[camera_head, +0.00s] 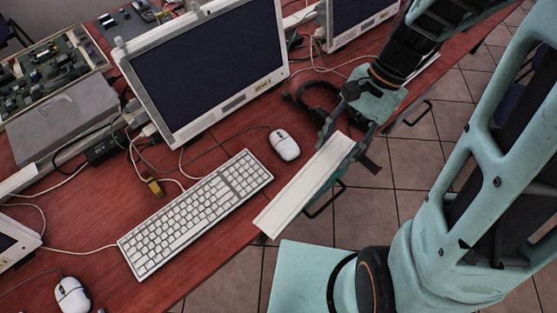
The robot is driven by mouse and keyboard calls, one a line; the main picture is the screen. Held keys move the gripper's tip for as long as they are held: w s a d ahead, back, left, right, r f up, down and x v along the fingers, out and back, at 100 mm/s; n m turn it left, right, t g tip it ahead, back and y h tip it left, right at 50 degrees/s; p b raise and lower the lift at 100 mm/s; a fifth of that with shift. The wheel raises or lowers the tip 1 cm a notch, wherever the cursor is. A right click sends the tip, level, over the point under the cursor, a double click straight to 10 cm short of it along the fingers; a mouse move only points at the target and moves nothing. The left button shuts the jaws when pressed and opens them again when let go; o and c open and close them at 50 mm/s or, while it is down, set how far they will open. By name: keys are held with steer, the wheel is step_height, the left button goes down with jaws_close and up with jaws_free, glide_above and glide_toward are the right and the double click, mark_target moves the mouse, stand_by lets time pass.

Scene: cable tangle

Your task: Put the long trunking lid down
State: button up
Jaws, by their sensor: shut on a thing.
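The long trunking lid (300,190) is a flat white strip. In the head view it slants from the desk's front edge up to my gripper (345,150). My gripper is shut on the lid at its upper right end. The near end of the lid reaches over the front edge of the red desk (225,225). I cannot tell whether the lid touches the desk or hangs just above it.
A white keyboard (195,212) and a white mouse (284,145) lie left of the lid. A white monitor (205,65) stands behind them. Loose cables (170,165) and a black headset (308,97) lie on the desk. A second mouse (71,295) is at lower left. Tiled floor (400,170) shows at right.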

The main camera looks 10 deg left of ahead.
mark_target(327, 170)
steer(key=shift+m, duration=0.8)
steer(key=s+f, duration=0.1)
steer(key=s+a+f+b, duration=0.1)
steer(key=s, duration=0.3)
steer(key=shift+a+f+b, duration=0.25)
steer(key=shift+f+b, duration=0.1)
steer(key=shift+f, duration=0.05)
steer(key=w+f, duration=0.1)
steer(key=w, duration=0.1)
steer(key=w+f, duration=0.1)
steer(key=w, duration=0.2)
steer(key=w+f, duration=0.1)
steer(key=w, duration=0.2)
steer(key=shift+w+d+f, duration=0.1)
steer(key=shift+f, duration=0.25)
steer(key=w+f+b, duration=0.1)
steer(key=w+f, duration=0.4)
steer(key=shift+f, duration=0.2)
steer(key=shift+w+f, duration=0.25)
steer(key=shift+f, duration=1.6)
steer(key=shift+f, duration=0.1)
steer(key=shift+f+b, duration=0.15)
steer(key=shift+b, duration=0.25)
steer(key=o, duration=1.2)
